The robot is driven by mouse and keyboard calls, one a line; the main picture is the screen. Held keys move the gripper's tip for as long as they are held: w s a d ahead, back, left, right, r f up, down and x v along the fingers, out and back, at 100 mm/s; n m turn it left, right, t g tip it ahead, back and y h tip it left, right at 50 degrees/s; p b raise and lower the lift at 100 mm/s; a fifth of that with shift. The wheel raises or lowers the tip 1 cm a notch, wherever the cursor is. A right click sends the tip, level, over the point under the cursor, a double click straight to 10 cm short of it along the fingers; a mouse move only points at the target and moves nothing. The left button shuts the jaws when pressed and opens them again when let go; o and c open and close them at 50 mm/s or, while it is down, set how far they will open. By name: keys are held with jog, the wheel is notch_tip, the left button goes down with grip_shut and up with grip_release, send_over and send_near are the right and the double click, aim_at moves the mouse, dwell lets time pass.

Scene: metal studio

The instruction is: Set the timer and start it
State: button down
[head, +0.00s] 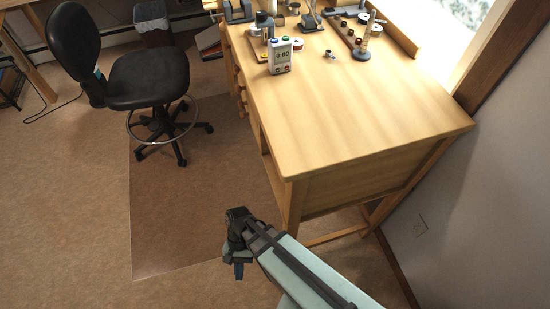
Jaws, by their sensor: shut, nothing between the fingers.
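The timer (279,57) looks to be the small white box with coloured buttons near the left edge of the wooden workbench (350,110). My gripper (238,268) is low in front of the bench, over the floor and well away from the timer. It is shut and empty, and its fingers are small and dark in this view.
Several small tools and metal parts (368,30) lie around the far end of the bench. The near half of the bench top is clear. A black swivel chair (148,80) stands left of the bench on a floor mat (190,215). A wall (480,200) bounds the right side.

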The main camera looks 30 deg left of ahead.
jog(key=w+a+r+n+t+y, duration=0.1)
jog(key=w+a+r, duration=0.1)
jog(key=a, duration=0.4)
jog(key=w+a+r+n+t+y, duration=0.1)
jog(key=w+a+r, duration=0.2)
jog(key=a, duration=0.2)
jog(key=w+a+r+n+t+y, duration=0.35)
jog(key=w+a+r, duration=0.55)
jog(key=a+r, duration=0.45)
notch_tip(320, 180, up, 51)
jog(key=m+t, duration=0.2)
jog(key=t, duration=0.2)
send_over(274, 40)
jog(key=s+d, duration=0.3)
jog(key=shift+w+a, duration=0.2)
jog(key=x, duration=1.2)
jog(key=shift+s+d+f, duration=0.15)
jog(key=shift+s+f, duration=0.1)
jog(key=shift+f, duration=0.8)
